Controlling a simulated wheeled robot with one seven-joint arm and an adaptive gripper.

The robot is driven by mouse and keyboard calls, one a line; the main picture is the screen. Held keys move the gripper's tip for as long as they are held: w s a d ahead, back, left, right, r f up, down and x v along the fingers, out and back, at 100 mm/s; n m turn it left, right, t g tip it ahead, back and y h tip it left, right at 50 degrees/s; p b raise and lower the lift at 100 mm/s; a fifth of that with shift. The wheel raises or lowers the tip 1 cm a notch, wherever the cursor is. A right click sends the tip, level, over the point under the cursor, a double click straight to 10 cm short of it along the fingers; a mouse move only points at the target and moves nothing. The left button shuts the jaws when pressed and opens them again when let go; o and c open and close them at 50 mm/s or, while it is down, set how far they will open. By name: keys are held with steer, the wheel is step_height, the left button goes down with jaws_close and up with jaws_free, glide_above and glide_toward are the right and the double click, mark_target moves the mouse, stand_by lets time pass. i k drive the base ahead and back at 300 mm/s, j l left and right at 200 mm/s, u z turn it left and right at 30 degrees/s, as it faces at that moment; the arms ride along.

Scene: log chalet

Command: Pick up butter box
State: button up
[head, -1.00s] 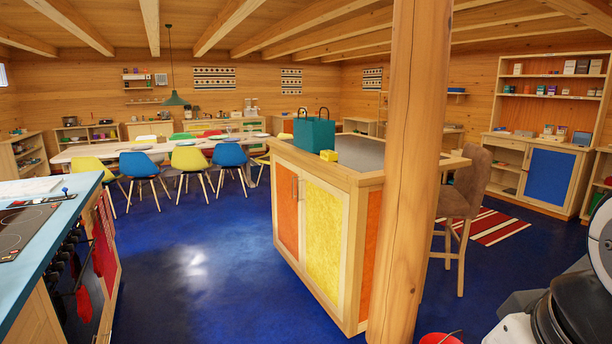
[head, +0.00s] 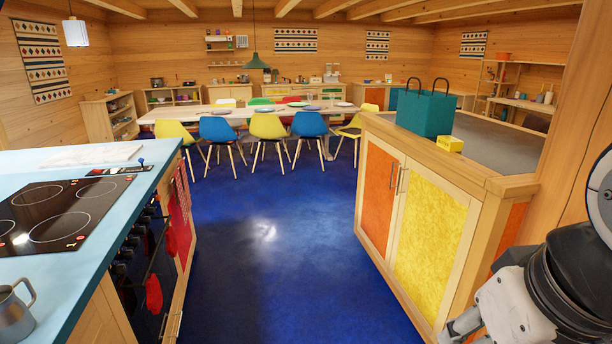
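A small yellow box (head: 450,144), which looks like the butter box, sits on the grey top of the wooden island (head: 505,150), near its front left edge. It is just right of and in front of a teal bag (head: 426,112) with dark handles. Lettering on the box is too small to read. Part of my arm shows at the right edge of the head view, well short of the box.
A blue counter with a black cooktop (head: 60,215) and a grey jug (head: 14,312) stands at left. Clear blue floor (head: 270,260) runs between it and the island. A wooden post (head: 575,130) rises at right. Chairs (head: 220,131) line a long table behind.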

mark_target(451, 144)
steer(key=i+j+z, duration=0.1)
steer(key=i, duration=1.75)
steer(key=i+j+z, duration=0.15)
steer(key=i+z, duration=0.3)
steer(key=i+j+z, duration=0.25)
steer(key=i+z, duration=0.2)
steer(key=i+j+z, duration=0.6)
steer(key=j+z, duration=0.25)
steer(key=i+j+z, duration=0.2)
steer(key=j+z, duration=0.25)
steer(key=j, duration=0.25)
